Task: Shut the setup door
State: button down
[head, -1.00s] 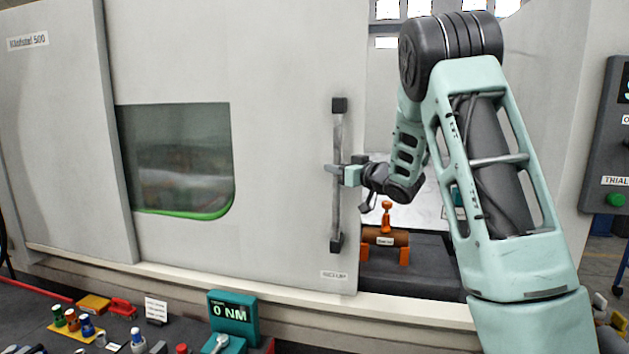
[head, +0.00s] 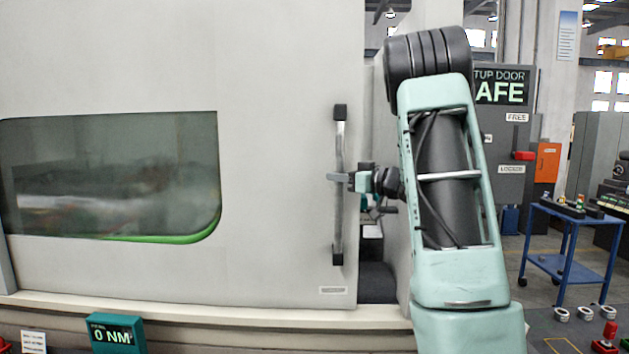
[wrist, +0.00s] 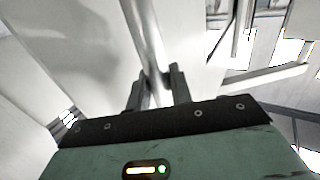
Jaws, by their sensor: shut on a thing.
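The setup door (head: 275,70) is a large pale grey sliding panel with a dark window edged in green. A vertical bar handle (head: 339,220) with black end mounts stands near its right edge. My gripper (head: 340,177) is shut on the handle at about mid-height. In the wrist view the metal handle bar (wrist: 143,40) runs down between the two dark fingers of my gripper (wrist: 159,88). A narrow gap (head: 376,284) shows between the door's right edge and the frame, partly hidden by my arm.
A dark panel (head: 501,88) at right reads "AFE" in green, with "FREE" and "LOCKED" labels and a red lever (head: 524,156). A blue cart (head: 570,230) stands farther right. A teal "0 NM" display (head: 116,335) sits at front left.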

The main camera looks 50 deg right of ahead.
jog(key=s+d, duration=0.6)
jog(key=s, duration=0.2)
jog(key=shift+d, duration=0.1)
jog(key=c, duration=1.3)
grip_release()
jog(key=s+d+b, duration=0.1)
jog(key=s+b, duration=0.5)
jog(key=s, duration=1.1)
jog(key=shift+s+d, duration=0.15)
